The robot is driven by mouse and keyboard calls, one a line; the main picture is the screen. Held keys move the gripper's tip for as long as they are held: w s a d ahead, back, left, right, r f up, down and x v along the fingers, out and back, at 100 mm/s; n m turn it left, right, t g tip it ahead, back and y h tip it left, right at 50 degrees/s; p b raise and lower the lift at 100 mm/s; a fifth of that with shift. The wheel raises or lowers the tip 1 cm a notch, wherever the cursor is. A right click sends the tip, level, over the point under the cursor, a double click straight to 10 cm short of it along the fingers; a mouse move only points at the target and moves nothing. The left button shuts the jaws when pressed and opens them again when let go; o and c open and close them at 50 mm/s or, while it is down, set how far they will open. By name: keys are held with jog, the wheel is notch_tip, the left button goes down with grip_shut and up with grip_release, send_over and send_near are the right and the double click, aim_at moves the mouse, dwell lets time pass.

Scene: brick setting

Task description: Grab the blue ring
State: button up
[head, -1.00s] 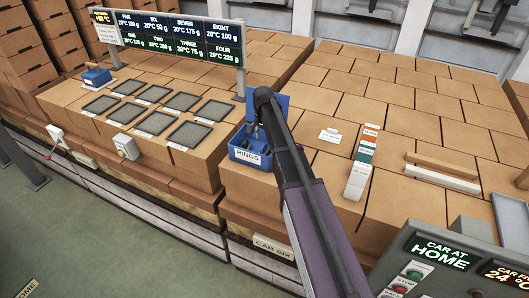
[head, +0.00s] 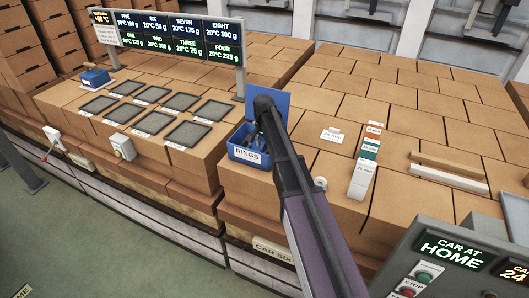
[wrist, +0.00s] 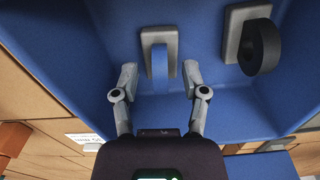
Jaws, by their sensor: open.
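The blue ring (wrist: 160,68) hangs on a grey holder inside a blue bin (wrist: 85,40) in the wrist view. My gripper (wrist: 159,76) is open, with one finger on each side of the ring in the picture. Gaps show between the ring and both fingers. I cannot tell how deep the fingers reach past it. In the head view, the bin, labelled RINGS (head: 247,155), sits at the bench's front edge. My arm partly covers it, and the blue ring cannot be made out there.
A black ring (wrist: 260,48) sits on another grey holder, right of the blue one. The bin's walls enclose the gripper area. Dark square pads (head: 188,133) lie to the left.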

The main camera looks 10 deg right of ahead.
aim_at(264, 143)
dwell(0.4)
grip_shut()
jog(key=shift+r, duration=0.15)
notch_tip(264, 143, up, 10)
jog(key=p, duration=1)
dwell(0.8)
